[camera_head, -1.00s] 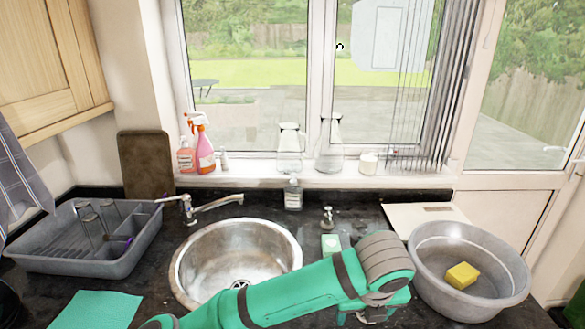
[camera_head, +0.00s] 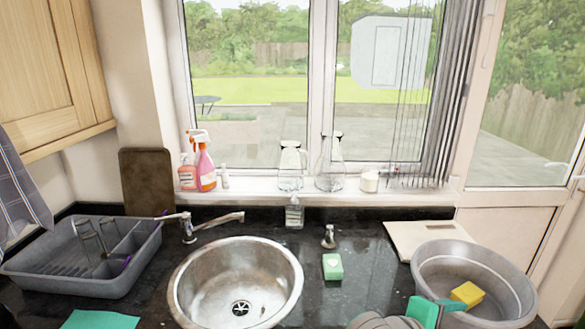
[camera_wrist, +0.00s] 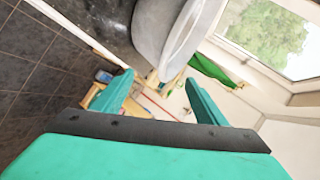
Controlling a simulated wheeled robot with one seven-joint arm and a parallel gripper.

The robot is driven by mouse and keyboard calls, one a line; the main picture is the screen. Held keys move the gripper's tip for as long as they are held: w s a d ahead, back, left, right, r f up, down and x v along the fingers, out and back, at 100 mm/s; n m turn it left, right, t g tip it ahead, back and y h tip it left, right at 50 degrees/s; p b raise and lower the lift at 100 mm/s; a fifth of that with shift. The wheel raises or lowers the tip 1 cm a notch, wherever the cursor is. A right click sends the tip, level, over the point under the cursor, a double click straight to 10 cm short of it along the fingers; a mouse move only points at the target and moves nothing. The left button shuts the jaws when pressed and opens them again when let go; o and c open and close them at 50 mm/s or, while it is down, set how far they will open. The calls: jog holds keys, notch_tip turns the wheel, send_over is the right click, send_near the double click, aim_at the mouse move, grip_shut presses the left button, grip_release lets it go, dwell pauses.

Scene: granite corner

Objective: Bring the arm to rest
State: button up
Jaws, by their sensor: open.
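My gripper (camera_wrist: 158,88) shows in the wrist view with its two green fingers apart and nothing between them. In the head view, grey and green parts of my arm show at the bottom right, in front of the grey basin (camera_head: 520,312) and overlapping its near left rim. I cannot tell whether they touch it. The wrist view looks past the basin (camera_wrist: 163,25) toward the floor and a window. Most of my arm is out of the head view.
A yellow sponge (camera_head: 467,294) lies in the basin. A green sponge (camera_head: 333,266) lies on the dark counter right of the steel sink (camera_head: 190,297). A grey dish rack (camera_head: 80,285) stands left. Bottles and glass jugs line the windowsill.

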jog(key=s+a+f+n+t+y, duration=0.4)
jog(key=a+f+n+t, duration=0.2)
jog(key=a+f+n, duration=0.45)
jog(key=s+a+f+n+t+y, duration=0.4)
jog(key=a+f+n, duration=0.35)
jog(key=n, duration=0.65)
jog(key=s+a+f+n+y, duration=0.1)
jog(key=s+a, duration=0.6)
jog(key=s, duration=0.4)
jog(key=s+a+f+n+y, duration=0.2)
jog(key=s+a, duration=0.6)
jog(key=s, duration=0.4)
jog(key=shift+s+y, duration=0.15)
jog(key=shift+y, duration=0.15)
